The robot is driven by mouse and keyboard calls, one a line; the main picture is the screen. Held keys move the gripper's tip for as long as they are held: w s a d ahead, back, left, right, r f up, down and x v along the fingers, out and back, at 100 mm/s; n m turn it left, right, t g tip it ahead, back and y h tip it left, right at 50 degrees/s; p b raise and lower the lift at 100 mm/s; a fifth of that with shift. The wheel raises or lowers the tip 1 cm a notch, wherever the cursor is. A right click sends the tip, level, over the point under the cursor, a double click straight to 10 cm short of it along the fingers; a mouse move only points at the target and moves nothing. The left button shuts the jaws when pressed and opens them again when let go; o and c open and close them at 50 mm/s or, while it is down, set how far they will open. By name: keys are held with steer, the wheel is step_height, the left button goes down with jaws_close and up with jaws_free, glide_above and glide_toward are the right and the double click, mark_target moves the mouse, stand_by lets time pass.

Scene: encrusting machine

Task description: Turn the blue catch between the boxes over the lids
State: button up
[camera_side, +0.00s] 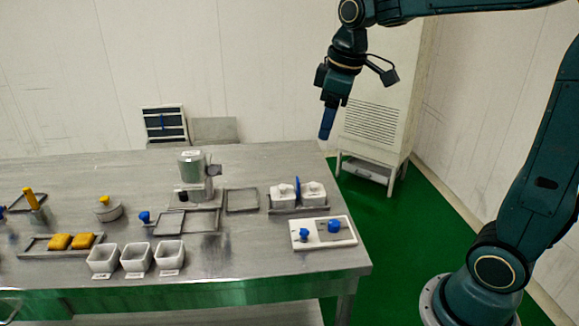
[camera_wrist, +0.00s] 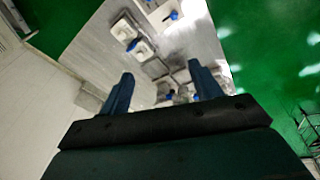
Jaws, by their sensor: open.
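Two white lidded boxes, the left one (camera_side: 282,196) and the right one (camera_side: 314,194), sit side by side in a grey tray at the table's right side. The blue catch (camera_side: 297,187) shows as a narrow strip in the gap between them; I cannot tell its exact turn. In the wrist view the boxes (camera_wrist: 122,29) show small near the top, with the blue catch (camera_wrist: 132,45) between them. My gripper (camera_side: 327,130) hangs high above and behind the table's right end, apart from the boxes. Its two fingers (camera_wrist: 160,75) are spread and empty.
A white plate (camera_side: 340,241) with two blue knobs lies in front of the boxes. An empty grey tray (camera_side: 242,201) and a grey machine (camera_side: 192,175) stand to their left. Three white cups (camera_side: 137,260) line the front. A tall cabinet (camera_side: 378,110) stands behind the table.

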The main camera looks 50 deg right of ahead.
steer(key=w+d+f+n+g, duration=0.1)
steer(key=w+d+f, duration=0.1)
steer(key=w, duration=0.2)
steer(key=w+d+f+n, duration=0.1)
steer(key=w+d+f, duration=0.1)
steer(key=w+d, duration=0.15)
steer(key=n+g, duration=0.2)
glide_above(298, 179)
step_height(298, 179, down, 7)
steer(key=shift+r, duration=0.2)
steer(key=shift+w+f, duration=0.1)
steer(key=shift+f, duration=0.05)
step_height(298, 179, down, 14)
steer(key=shift+r, duration=0.25)
steer(key=c, duration=1)
